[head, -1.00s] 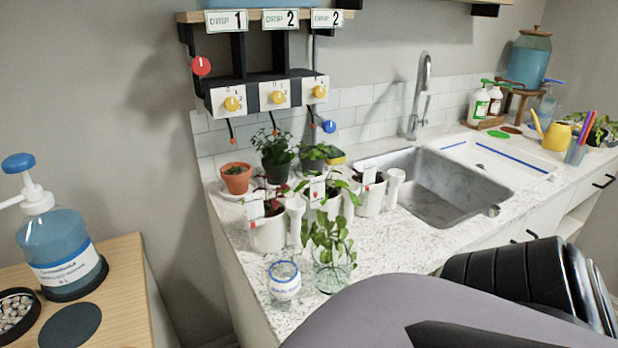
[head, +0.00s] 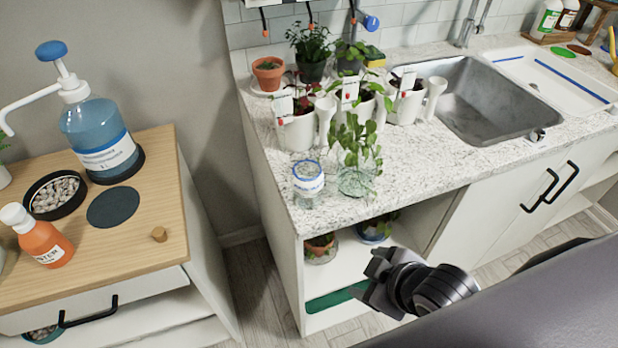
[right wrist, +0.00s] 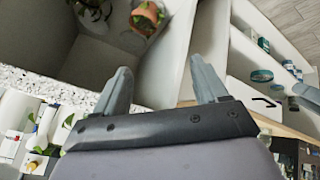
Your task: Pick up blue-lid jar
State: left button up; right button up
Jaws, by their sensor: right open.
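The blue-lid jar (head: 308,182) is a small clear jar with a blue-rimmed lid and a label. It stands upright on the front left corner of the speckled counter (head: 430,165), in the head view. My right gripper (head: 372,285) is below counter height in front of the open shelf, down and to the right of the jar and apart from it. In the right wrist view its fingers (right wrist: 160,72) are spread with nothing between them. I cannot make out the jar in that view. My left gripper is not in view.
A glass vase with a leafy cutting (head: 356,178) stands just right of the jar. White pots (head: 297,133) stand behind it, and the sink (head: 480,100) is farther right. A wooden cabinet with a blue pump bottle (head: 100,140) is at left, across a floor gap.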

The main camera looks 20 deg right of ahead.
jog(key=w+a+r+n+t, duration=0.3)
jog(key=w+r+n, duration=0.3)
jog(key=n, duration=0.5)
jog(key=n+t+y, duration=0.3)
jog(key=n, duration=1.7)
send_near(302, 177)
notch_tip(302, 177, down, 2)
jog(key=w+d, duration=0.2)
jog(key=shift+g, duration=0.3)
jog(key=shift+a+x, duration=0.1)
jog(key=shift+x, duration=2.85)
jog(key=shift+a+x, duration=0.15)
jog(key=shift+x, duration=2.8)
jog(key=shift+s+f, duration=0.1)
jog(key=shift+s, duration=0.05)
jog(key=c, duration=0.9)
